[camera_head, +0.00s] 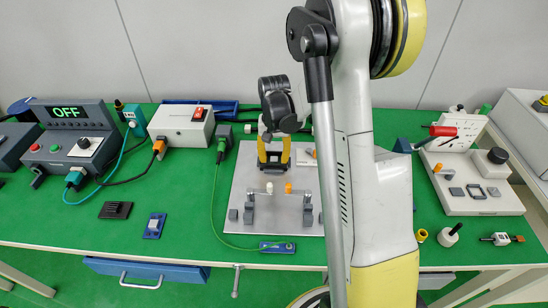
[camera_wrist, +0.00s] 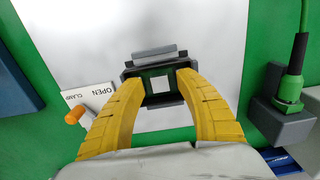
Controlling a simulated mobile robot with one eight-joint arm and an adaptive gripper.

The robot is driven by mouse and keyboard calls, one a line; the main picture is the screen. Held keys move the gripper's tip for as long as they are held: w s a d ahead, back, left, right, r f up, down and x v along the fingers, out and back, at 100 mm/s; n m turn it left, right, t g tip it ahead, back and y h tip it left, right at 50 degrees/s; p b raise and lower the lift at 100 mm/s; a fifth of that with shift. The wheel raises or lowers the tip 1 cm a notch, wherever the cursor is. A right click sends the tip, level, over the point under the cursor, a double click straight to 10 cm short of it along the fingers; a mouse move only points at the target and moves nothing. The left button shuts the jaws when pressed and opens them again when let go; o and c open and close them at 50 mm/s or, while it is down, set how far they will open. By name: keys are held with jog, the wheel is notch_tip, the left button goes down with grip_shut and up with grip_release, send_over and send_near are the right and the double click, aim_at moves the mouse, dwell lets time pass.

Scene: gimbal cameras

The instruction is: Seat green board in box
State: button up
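My gripper (camera_head: 273,160) points down over the grey-white plate (camera_head: 250,175) in the head view. In the wrist view its two yellow fingers (camera_wrist: 163,78) are apart, with nothing clearly held between them. A grey block (camera_wrist: 157,55) lies just beyond the frame. My arm hides part of the bench.
A white label reading OPEN CLAMP (camera_wrist: 88,101) lies left of the fingers, beside an orange-tipped lever (camera_wrist: 74,116). A green connector (camera_wrist: 291,88) with a cable stands close on the right.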

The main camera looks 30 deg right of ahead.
aim_at(274, 159)
notch_tip(274, 159, up, 12)
dwell(0.5)
dwell(0.5)
